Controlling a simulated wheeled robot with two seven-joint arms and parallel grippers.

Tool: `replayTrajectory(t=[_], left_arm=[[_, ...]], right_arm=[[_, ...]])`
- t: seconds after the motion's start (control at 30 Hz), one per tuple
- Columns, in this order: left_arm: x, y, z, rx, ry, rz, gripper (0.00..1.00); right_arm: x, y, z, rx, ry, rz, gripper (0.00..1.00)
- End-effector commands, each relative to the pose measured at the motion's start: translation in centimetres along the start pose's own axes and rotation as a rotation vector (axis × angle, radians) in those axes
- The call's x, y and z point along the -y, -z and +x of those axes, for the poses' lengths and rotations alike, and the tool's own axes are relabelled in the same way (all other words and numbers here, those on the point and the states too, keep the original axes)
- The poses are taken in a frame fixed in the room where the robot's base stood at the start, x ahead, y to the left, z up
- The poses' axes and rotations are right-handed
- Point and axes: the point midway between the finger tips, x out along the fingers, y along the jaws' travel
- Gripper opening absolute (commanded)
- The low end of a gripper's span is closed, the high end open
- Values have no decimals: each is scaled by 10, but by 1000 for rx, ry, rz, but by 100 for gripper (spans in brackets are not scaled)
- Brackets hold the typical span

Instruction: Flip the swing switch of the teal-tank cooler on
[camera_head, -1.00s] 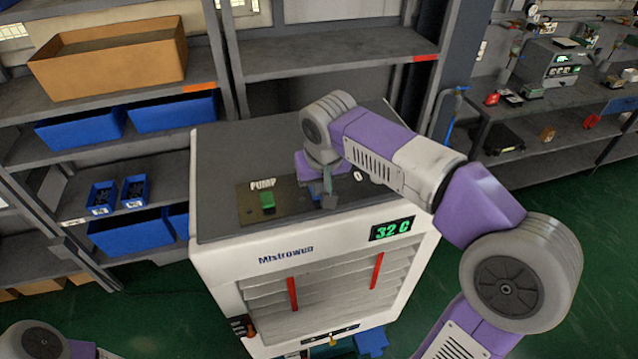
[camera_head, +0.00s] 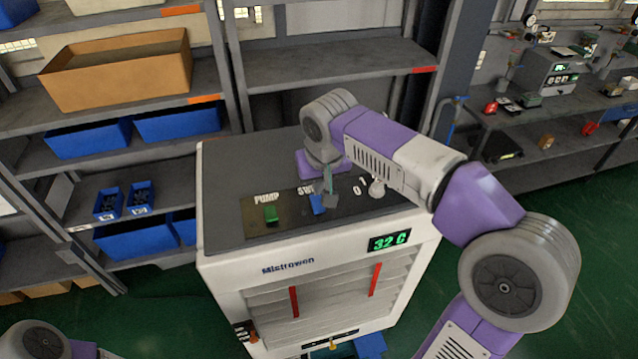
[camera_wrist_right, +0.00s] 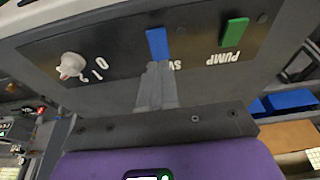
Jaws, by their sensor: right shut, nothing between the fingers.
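The cooler (camera_head: 225,205) is a white cabinet with a dark grey top. Its control panel (camera_head: 289,222) carries a green switch (camera_head: 270,214) marked PUMP, a blue switch (camera_head: 317,204) whose label begins "SW", and a pale knob (camera_head: 377,188) beside "0" and "1". My right gripper (camera_head: 329,197) is shut and empty, just behind the blue switch. In the right wrist view its fingertips (camera_wrist_right: 156,72) point at the blue switch (camera_wrist_right: 157,44) and partly cover its label. Whether they touch it I cannot tell. No tank colour is clearly visible. My left gripper is out of view.
The cooler's front has a "32 C" display (camera_head: 389,242) and louvres with two red bars. Shelves with a cardboard box (camera_head: 120,72) and blue bins (camera_head: 90,138) stand behind. A workbench (camera_head: 545,130) is at right. Green floor is open at right.

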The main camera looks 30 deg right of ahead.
Motion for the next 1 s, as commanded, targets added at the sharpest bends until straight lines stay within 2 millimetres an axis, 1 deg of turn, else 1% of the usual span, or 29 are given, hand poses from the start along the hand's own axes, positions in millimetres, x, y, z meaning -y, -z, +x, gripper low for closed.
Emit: replayTrajectory(t=[0.03, 0.2, 0.3, 0.4, 0.6, 1.0], left_arm=[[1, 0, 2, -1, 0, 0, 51], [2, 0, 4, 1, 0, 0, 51], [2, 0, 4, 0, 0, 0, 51], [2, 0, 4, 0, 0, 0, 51], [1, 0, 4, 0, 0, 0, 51], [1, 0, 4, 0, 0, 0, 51]], right_arm=[[0, -4, -16, -11, 2, 0, 0], [0, -16, -52, -7, 2, -1, 0], [0, -22, -69, -5, 2, 0, 0], [0, -26, -81, -4, 2, 0, 0], [0, -29, -91, -1, 1, 0, 0], [0, -29, -91, -1, 0, 0, 0]])
